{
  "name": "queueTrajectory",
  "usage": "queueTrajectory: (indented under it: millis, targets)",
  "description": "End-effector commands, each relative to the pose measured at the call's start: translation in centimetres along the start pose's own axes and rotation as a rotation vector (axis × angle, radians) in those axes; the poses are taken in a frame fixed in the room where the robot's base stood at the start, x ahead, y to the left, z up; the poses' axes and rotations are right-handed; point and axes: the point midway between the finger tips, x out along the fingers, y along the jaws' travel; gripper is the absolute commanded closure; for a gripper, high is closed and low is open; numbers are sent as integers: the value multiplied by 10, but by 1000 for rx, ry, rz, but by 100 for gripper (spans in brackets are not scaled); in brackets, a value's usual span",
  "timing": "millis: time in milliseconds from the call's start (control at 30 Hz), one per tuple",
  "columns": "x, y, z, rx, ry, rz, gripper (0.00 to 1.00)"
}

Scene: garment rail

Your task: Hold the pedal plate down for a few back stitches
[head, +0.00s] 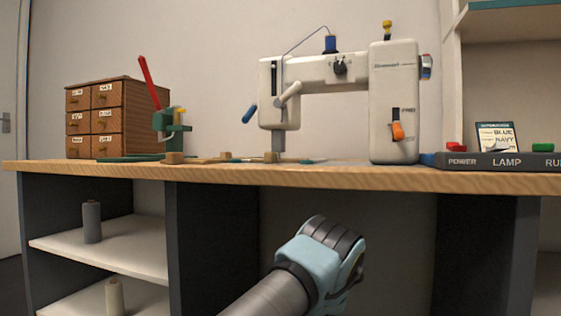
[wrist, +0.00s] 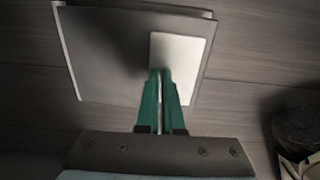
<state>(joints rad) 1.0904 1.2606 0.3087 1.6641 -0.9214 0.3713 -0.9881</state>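The pedal (wrist: 110,55) shows in the wrist view as a dark grey, slightly tilted slab on the floor, with a pale rectangular plate (wrist: 190,55) on its right part. My gripper (wrist: 160,72) has green fingers brought together, with only a thin line between them and nothing held. The fingertips overlap the pale plate's left edge; I cannot tell whether they touch or press it. In the head view my arm reaches down below the tabletop, and the fingers and pedal are hidden. The white sewing machine (head: 393,100) stands on the table (head: 350,176).
Dark support panels (head: 205,245) flank the open space under the table. Shelves with spools (head: 92,222) stand on the left. A dark round object (wrist: 300,128) lies at the wrist view's right edge. A power and lamp switch bar (head: 490,160) sits on the tabletop.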

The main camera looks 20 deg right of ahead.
Motion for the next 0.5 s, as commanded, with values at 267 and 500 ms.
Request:
queueTrajectory:
  millis: [267, 500]
  targets:
    - [-40, 0, 1, 0, -1, 0, 100]
    - [-74, 0, 1, -1, -1, 0, 100]
